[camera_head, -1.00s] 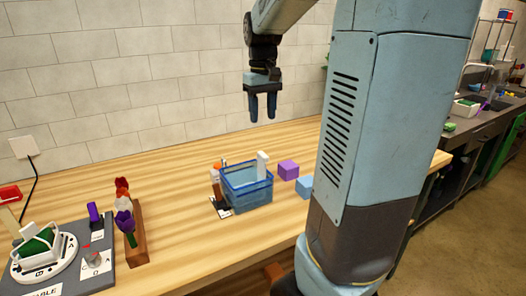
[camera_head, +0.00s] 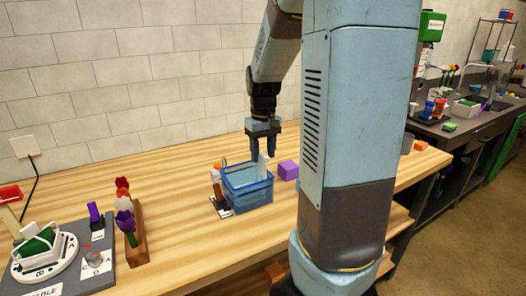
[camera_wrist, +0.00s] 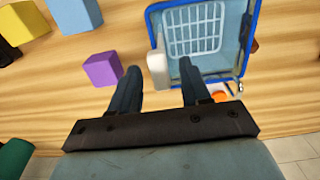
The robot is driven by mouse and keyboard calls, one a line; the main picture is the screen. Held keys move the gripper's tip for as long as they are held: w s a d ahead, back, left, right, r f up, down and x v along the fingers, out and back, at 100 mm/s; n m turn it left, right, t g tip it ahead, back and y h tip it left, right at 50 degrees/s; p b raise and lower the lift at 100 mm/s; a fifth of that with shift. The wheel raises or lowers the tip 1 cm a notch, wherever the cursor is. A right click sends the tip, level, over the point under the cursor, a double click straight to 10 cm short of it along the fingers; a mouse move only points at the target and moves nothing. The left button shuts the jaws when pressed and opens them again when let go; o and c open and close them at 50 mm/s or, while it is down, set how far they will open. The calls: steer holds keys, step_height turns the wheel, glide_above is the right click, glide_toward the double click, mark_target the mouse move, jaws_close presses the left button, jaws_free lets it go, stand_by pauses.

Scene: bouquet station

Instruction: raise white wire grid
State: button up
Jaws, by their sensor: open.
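The white wire grid (camera_wrist: 195,28) lies inside a blue bin (camera_wrist: 233,40) in the wrist view. A white upright handle (camera_wrist: 158,70) stands at the bin's edge, and it also shows above the bin in the head view (camera_head: 262,168). I cannot tell how it joins the grid. My gripper (camera_wrist: 160,68) is open, with one finger on each side of the handle in the wrist view. In the head view my gripper (camera_head: 263,152) points down over the blue bin (camera_head: 248,193), its fingertips level with the handle's top. The bin hides the grid there.
A purple block (camera_head: 288,170) stands just right of the bin. Blue (camera_wrist: 75,13) and yellow (camera_wrist: 23,22) blocks lie farther off. A wooden flower rack (camera_head: 136,240) and a grey board (camera_head: 95,270) are on the left.

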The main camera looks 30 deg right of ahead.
jaws_close()
stand_by(0.4)
